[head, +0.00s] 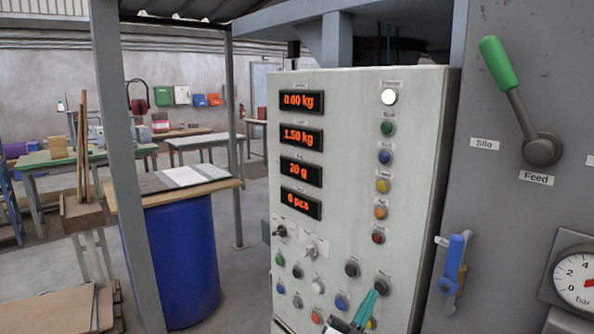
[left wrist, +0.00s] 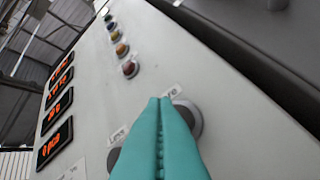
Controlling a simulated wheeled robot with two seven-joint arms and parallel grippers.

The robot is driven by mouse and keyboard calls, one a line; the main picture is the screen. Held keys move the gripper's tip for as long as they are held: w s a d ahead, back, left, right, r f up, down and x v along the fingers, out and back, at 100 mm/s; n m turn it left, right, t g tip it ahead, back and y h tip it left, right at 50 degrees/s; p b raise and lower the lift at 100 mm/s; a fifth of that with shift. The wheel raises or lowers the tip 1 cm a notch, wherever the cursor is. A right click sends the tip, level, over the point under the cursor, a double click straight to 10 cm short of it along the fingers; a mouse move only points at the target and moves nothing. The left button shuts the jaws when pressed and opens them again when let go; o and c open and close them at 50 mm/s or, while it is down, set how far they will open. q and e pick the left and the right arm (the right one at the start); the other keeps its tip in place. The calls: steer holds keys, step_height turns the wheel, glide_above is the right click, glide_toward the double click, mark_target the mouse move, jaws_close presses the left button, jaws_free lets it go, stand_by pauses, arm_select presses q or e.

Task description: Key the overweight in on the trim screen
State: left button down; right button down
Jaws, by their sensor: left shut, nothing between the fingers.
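The pale control cabinet (head: 340,180) carries a column of displays with orange digits. They read 0.00 kg (head: 302,101), 1.50 kg (head: 303,137), 20 g (head: 301,171) and 0 pcs (head: 300,203); their small labels are unreadable. My left gripper (head: 370,298) has its teal fingers shut and empty, tips at a dark round button (head: 382,284) low on the panel. In the left wrist view the fingers (left wrist: 159,104) partly cover that button (left wrist: 196,116) and its label. Whether they touch it I cannot tell. Another button's label (left wrist: 118,135) reads "Less". My right gripper is out of view.
A lit white lamp (head: 389,97) tops a column of coloured buttons. Another dark button (head: 352,268) sits close by, up and left of the tips. Right of the cabinet are a green-handled lever (head: 505,75), a blue handle (head: 452,262) and a gauge (head: 577,280).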

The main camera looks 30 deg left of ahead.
arm_select(q)
steer(key=s+a+p, duration=0.2)
steer(key=s+p, duration=0.1)
steer(key=s, duration=0.2)
steer(key=shift+s, duration=0.35)
stand_by(2.2)
steer(key=w+d+n+g+y+b, duration=0.1)
steer(key=n+y, duration=0.5)
steer(key=n, duration=1)
steer(key=w+d+n+g+y+b, duration=0.1)
steer(key=w+n+y, duration=0.3)
steer(key=n, duration=1.2)
steer(key=shift+w+d+g+y, duration=0.3)
steer(key=shift+g+y, duration=0.1)
steer(key=shift+y, duration=0.9)
